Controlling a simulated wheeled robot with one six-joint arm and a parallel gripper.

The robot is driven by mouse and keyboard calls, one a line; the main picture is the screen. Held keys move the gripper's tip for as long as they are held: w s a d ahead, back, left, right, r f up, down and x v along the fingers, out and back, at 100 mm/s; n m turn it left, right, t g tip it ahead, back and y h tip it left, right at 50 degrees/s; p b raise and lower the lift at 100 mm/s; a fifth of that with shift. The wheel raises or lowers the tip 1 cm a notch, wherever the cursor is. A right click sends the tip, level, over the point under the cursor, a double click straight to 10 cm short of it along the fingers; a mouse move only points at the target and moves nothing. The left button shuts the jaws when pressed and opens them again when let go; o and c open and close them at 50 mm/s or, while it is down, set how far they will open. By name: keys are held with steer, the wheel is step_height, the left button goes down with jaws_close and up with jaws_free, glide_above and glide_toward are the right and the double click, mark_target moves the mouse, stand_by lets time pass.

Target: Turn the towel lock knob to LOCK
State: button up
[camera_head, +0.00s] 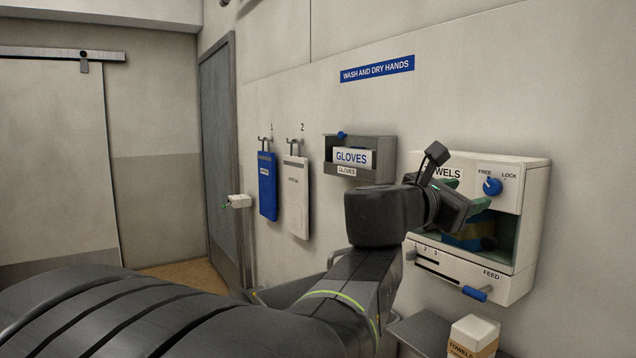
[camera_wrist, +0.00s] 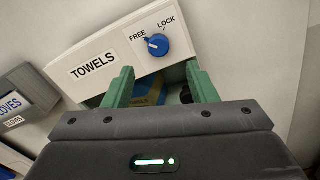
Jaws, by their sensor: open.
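The towel lock knob (camera_head: 492,186) is a round blue dial on the upper front of the white towel dispenser (camera_head: 540,190). FREE is printed to its left and LOCK to its right. In the wrist view the knob (camera_wrist: 158,46) shows a white mark on its left side, toward FREE. My gripper (camera_head: 470,198) is in front of the dispenser, to the left of and a little below the knob in the head view. In the wrist view its two green fingers (camera_wrist: 158,76) are spread with nothing gripped, and the knob is beyond their tips, not touched.
The dispenser has an open bay with blue and yellow contents, and a blue FEED lever (camera_head: 475,293) at its lower front. A gloves box (camera_head: 358,155) is left on the wall, with two hanging boards beyond. A towels carton (camera_head: 473,337) stands below.

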mark_target(490, 188)
steer(key=x, duration=0.8)
steer(key=shift+w, duration=0.1)
steer(key=c, duration=1)
